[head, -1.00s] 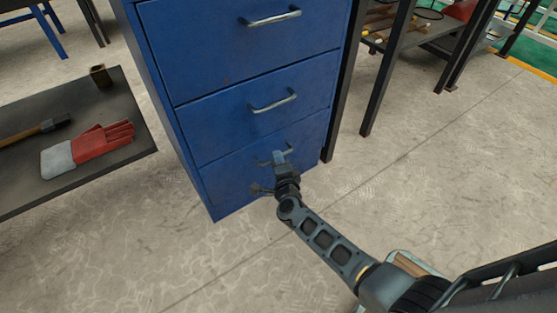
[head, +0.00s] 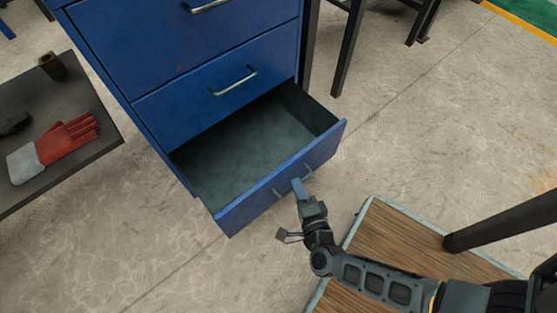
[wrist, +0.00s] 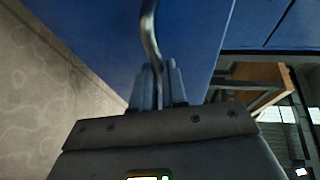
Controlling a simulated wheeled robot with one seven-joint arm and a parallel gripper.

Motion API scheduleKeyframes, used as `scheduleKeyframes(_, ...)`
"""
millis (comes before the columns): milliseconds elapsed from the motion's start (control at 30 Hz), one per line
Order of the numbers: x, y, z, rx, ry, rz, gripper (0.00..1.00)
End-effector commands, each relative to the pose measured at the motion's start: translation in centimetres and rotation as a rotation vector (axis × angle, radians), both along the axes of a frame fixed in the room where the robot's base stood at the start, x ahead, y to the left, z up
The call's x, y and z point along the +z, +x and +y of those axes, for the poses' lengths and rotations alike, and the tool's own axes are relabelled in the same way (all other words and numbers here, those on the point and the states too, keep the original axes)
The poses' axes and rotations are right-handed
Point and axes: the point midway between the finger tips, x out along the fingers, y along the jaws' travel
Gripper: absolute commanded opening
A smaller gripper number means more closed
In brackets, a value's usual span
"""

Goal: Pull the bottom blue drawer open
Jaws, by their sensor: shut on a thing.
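The bottom blue drawer (head: 285,186) stands pulled out from the blue cabinet (head: 190,40), and its grey inside (head: 255,140) shows empty. My gripper (head: 300,187) is at the drawer's front, shut on its metal handle (head: 283,192). In the wrist view the curved handle (wrist: 150,40) runs down between my two fingers (wrist: 160,88), with the blue drawer front (wrist: 195,40) behind it. The two drawers above are closed, and the middle one has its own handle (head: 233,81).
A dark low table (head: 85,140) with a red and grey glove (head: 55,147) stands on the left. A wood-topped piece with a metal rim (head: 400,235) stands close at the lower right, near my arm.

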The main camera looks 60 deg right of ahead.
Motion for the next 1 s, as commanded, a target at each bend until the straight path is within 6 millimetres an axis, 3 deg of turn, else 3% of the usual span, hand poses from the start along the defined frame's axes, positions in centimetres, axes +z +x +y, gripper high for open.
scheduleKeyframes(33, -0.1, -1.7, 0.5, 0.0, 0.001, 0.006, 0.0)
scheduleKeyframes(200, -0.1, -5.4, 1.5, -0.001, 0.001, 0.003, 0.0)
scheduleKeyframes(400, -0.1, -8.1, 2.4, 0.001, 0.0, 0.003, 0.0)
scheduleKeyframes(600, -0.1, -9.2, 2.6, 0.0, 0.001, 0.001, 0.0)
scheduleKeyframes(933, -0.1, -9.2, 2.6, 0.0, 0.001, 0.001, 0.0)
scheduleKeyframes(967, -0.1, -9.2, 2.6, 0.0, 0.001, 0.001, 0.13)
scheduleKeyframes(1000, -0.1, -9.2, 2.6, 0.0, 0.001, 0.001, 0.17)
